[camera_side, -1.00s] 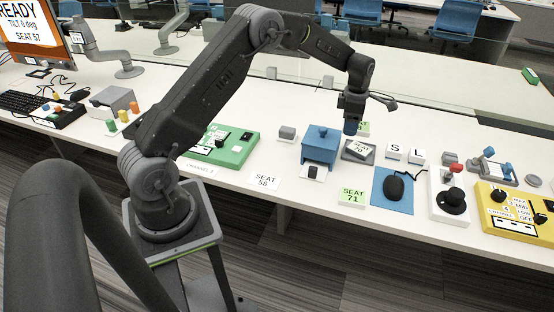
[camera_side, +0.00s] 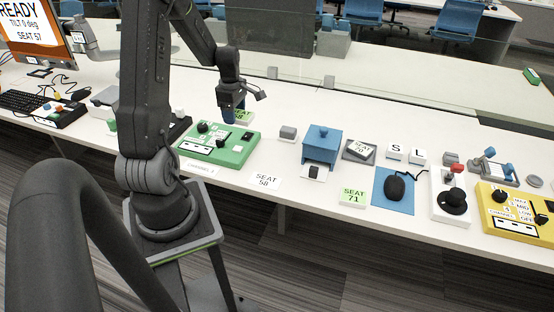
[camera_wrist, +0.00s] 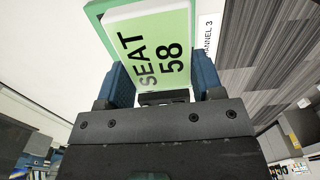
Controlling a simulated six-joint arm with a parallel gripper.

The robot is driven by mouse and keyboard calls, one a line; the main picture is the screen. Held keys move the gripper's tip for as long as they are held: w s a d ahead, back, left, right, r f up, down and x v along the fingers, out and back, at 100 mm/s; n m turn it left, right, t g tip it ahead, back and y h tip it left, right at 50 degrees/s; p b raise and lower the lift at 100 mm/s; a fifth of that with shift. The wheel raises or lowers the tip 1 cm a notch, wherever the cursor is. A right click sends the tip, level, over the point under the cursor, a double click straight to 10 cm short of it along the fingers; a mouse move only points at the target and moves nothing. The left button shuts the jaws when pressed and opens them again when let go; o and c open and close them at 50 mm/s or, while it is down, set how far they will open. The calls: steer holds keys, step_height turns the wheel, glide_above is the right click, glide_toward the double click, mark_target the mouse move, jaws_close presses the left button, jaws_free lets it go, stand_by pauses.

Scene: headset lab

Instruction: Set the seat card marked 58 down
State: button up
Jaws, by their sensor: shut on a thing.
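The seat card marked 58 (camera_wrist: 155,48) is a light green block with black print, held between the blue fingers of my gripper (camera_wrist: 162,82). In the side view the card (camera_side: 242,116) shows partly behind my gripper (camera_side: 232,108), above or behind the far edge of the green channel box (camera_side: 232,150). In the wrist view a green edge (camera_wrist: 93,12) shows beyond the card. A white marking reading SEAT 58 (camera_side: 263,181) lies on the white table (camera_side: 290,205) near its front edge, bare, right of the green box.
A blue box (camera_side: 321,146) with a knob stands right of the marking, with a small grey block (camera_side: 288,132) behind. A green SEAT 71 card (camera_side: 354,196) sits near the front edge. A SEAT 70 card (camera_side: 361,149) lies on a grey pad. Table around the marking is clear.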

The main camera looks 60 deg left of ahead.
step_height(320, 180, down, 5)
steer(key=shift+f, duration=0.1)
glide_above(272, 158)
step_height(272, 158, down, 7)
steer(key=shift+a+r, duration=0.1)
steer(key=shift+a, duration=0.05)
steer(key=shift+w+f, duration=0.1)
steer(key=shift+f, duration=1.9)
steer(key=shift+f, duration=0.15)
steer(key=o, duration=0.9)
